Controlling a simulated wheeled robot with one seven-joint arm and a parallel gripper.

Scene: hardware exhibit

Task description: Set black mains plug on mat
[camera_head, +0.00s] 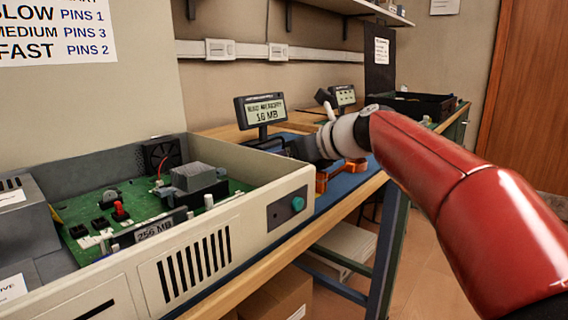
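The black mains plug cannot be made out in this view. A blue mat (352,187) covers part of the workbench, right of the open computer case. My red arm reaches in from the right, and its white wrist is over the bench. My gripper (300,149) is the dark shape at the end of the wrist, pointing left behind the case's corner. Its fingertips are too small and too dark to show whether they are open or shut, or whether they hold anything.
The open beige case (228,245) with a green circuit board (138,213) fills the left foreground. Orange parts (322,183) stand on the mat under my wrist. A small display (262,110) stands behind. A black tray (425,104) lies at the bench's far end.

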